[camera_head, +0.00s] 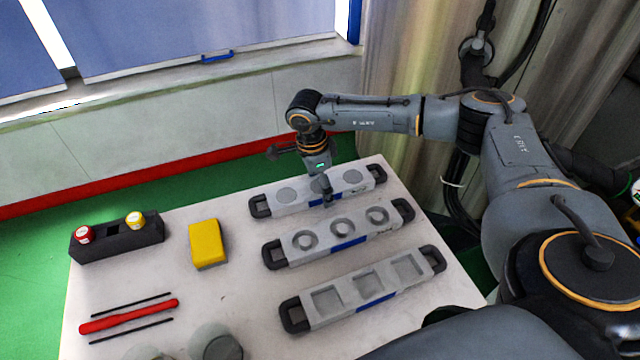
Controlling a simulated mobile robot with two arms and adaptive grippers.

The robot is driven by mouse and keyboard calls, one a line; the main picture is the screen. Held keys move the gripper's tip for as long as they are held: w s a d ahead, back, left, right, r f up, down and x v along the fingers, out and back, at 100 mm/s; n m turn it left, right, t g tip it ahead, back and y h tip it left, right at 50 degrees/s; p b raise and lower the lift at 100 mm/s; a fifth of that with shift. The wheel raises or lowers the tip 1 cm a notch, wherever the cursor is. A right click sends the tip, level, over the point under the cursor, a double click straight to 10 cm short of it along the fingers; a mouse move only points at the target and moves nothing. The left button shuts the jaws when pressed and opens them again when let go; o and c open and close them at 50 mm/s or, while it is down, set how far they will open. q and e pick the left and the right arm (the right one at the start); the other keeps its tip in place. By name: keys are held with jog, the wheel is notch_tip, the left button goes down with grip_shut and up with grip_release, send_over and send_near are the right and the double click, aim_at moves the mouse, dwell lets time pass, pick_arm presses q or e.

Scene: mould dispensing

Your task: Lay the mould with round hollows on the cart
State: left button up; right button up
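Three grey moulds with black end handles lie side by side on the pale table (240,290). The back mould (300,203) shows flat round shapes. The middle mould (325,238) has round, ring-like hollows. The front mould (340,298) has square hollows. My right gripper (327,198) points down over the middle of the back mould and hides part of it. Whether its fingers are open or touch the mould is too small to tell. I cannot make out a separate cart.
A black holder (115,240) with a red-topped and a yellow-topped jar stands at the table's left. A yellow block (206,243) lies beside it. A red tool (128,316) lies between two thin dark rods at front left. The table is bare between these and the moulds.

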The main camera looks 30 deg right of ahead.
aim_at(314, 194)
jog(key=shift+r, duration=0.15)
jog(key=shift+w+r, duration=0.1)
jog(key=shift+r, duration=0.15)
notch_tip(314, 194, up, 11)
jog(key=a+b, duration=0.1)
jog(key=shift+a+r+b, duration=0.2)
jog(key=shift+b, duration=0.1)
jog(key=shift+f, duration=0.1)
